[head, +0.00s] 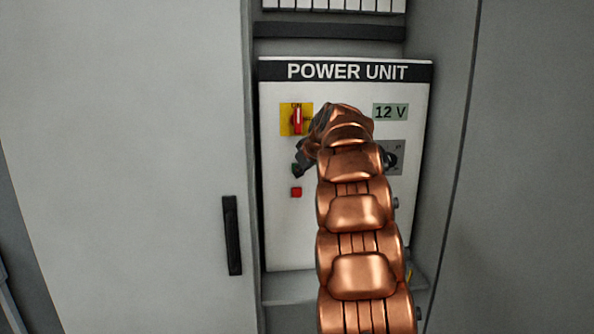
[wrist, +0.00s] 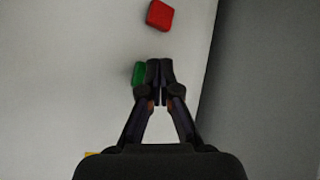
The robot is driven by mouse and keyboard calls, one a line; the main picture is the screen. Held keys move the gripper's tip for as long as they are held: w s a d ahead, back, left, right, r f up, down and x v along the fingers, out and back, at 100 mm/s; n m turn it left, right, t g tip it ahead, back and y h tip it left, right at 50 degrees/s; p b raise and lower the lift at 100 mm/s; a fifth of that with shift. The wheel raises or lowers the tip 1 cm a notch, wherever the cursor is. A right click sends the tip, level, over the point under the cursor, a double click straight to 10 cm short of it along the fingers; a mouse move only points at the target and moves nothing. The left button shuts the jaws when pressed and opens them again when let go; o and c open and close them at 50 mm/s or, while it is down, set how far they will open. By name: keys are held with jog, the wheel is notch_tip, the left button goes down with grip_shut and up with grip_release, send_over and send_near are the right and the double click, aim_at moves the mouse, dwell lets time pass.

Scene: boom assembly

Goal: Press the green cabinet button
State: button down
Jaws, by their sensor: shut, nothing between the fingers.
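The green button (wrist: 139,73) shows in the wrist view on the pale panel, just left of my fingertips and partly covered by them. My gripper (wrist: 160,68) is shut and empty, its two fingertips together beside the button's right edge. I cannot tell whether they touch the button or the panel. In the head view my gripper (head: 299,170) is in front of the POWER UNIT panel (head: 285,240), just above the red button (head: 296,192). The green button is not visible there; my gripper seems to hide it.
A red rotary switch (head: 297,119) on a yellow plate sits above my gripper. A 12 V display (head: 390,112) and a grey dial (head: 393,158) are to the right, the dial partly behind my arm. The cabinet door (head: 130,150) with a black handle (head: 232,235) stands left.

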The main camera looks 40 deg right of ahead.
jog(key=shift+w+d, duration=0.2)
jog(key=shift+w+d, duration=0.25)
jog(key=shift+w, duration=0.15)
dwell(1.0)
jog(key=shift+s+a, duration=0.15)
jog(key=shift+s+a+b, duration=0.4)
jog(key=shift+s+b, duration=0.2)
jog(key=shift+b, duration=0.2)
jog(key=s+a+b, duration=0.1)
jog(key=s+b, duration=0.1)
jog(key=s+a+b, duration=0.2)
dwell(0.6)
